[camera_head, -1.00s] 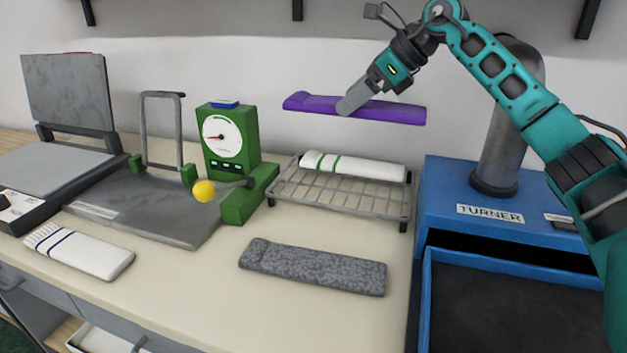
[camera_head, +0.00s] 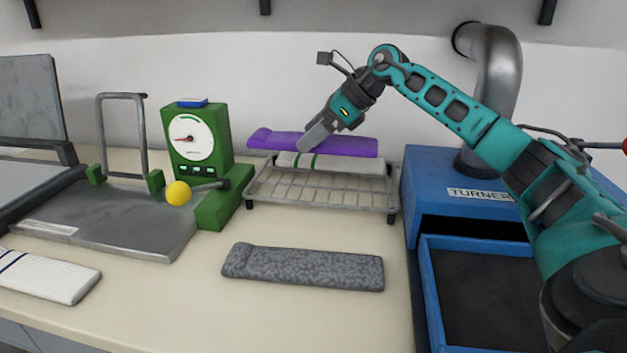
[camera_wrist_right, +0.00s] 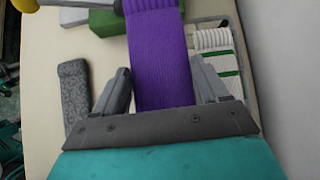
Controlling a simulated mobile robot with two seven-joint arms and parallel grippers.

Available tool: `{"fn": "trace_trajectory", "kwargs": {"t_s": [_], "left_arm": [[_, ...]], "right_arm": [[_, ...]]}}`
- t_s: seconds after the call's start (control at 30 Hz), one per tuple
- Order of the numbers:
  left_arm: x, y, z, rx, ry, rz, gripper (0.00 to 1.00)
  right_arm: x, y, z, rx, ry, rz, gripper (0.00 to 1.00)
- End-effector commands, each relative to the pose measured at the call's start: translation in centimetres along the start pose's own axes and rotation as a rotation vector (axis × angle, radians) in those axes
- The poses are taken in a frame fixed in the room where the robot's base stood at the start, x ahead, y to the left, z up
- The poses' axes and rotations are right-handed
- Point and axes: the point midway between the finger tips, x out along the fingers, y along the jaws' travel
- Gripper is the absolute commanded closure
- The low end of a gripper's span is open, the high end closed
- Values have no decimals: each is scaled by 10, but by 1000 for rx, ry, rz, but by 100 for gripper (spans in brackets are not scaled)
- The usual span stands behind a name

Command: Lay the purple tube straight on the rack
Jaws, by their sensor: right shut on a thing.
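The purple tube (camera_head: 345,146) is long, flat and ribbed, and lies roughly level along the rack. My right gripper (camera_head: 308,142) is shut on it near its middle. In the right wrist view the purple tube (camera_wrist_right: 160,60) runs away between the two fingers (camera_wrist_right: 160,78). The wire rack (camera_head: 320,190) stands on the table below. My left gripper is not in view.
A grey speckled tube (camera_head: 300,267) lies on the table in front of the rack. A green dial gauge (camera_head: 195,150) with a yellow ball (camera_head: 178,193) stands left of the rack. A blue machine (camera_head: 460,210) stands right. A white tube (camera_head: 50,275) lies front left.

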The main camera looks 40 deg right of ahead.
Motion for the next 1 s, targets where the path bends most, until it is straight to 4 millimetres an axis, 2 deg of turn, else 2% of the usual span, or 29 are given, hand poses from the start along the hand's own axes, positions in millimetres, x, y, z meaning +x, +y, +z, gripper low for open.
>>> {"fn": "trace_trajectory", "kwargs": {"t_s": [0.03, 0.1, 0.37, 0.6, 0.97, 1.0], "left_arm": [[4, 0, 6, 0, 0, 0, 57], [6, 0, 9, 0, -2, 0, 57], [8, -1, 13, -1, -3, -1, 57], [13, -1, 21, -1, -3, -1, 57], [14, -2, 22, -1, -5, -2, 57], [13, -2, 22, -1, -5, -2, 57]], "right_arm": [[12, 1, -13, 1, 3, 1, 65], [21, 2, -22, 1, 3, 0, 65], [36, 3, -36, 0, 1, 1, 65], [60, 6, -60, 0, 3, 1, 65], [64, 6, -64, 0, 0, -1, 65], [64, 6, -64, -1, 0, -1, 25]]}}
